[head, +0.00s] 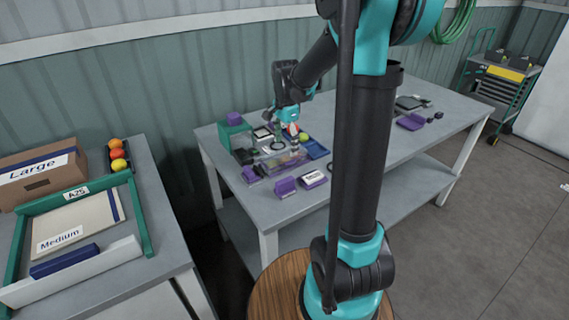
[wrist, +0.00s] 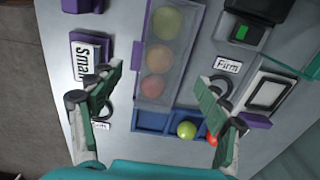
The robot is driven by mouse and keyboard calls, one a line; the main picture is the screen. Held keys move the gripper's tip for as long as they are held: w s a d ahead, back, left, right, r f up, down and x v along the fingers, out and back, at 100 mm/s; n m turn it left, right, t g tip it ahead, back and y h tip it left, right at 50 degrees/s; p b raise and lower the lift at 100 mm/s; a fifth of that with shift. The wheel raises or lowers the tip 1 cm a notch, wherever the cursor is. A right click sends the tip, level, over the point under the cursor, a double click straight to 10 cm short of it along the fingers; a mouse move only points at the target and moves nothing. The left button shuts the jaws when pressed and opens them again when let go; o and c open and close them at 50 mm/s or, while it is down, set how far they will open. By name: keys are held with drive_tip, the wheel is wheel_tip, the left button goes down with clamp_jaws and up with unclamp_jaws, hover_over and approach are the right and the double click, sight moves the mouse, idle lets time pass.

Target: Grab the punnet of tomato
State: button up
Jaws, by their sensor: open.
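A long clear-topped container with a purple edge (wrist: 143,35) lies below my gripper in the wrist view. Three round tomato shapes, yellow-green, orange and red, show in a row inside; I take it as the punnet. It also shows in the head view (head: 282,163), partly hidden by my gripper. My gripper (wrist: 158,76) is open and empty, with one finger on each side of the container's red end. I cannot tell its height above it. In the head view my gripper (head: 290,145) is over the table's near-left part.
A green-edged clear box (wrist: 290,45) stands right. The table's middle (head: 365,125) looks fairly clear.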

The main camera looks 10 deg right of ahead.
sight(284, 153)
drive_tip(key=shift+w+a+f, duration=0.15)
drive_tip(key=shift+f, duration=2.55)
drive_tip(key=c, duration=0.9)
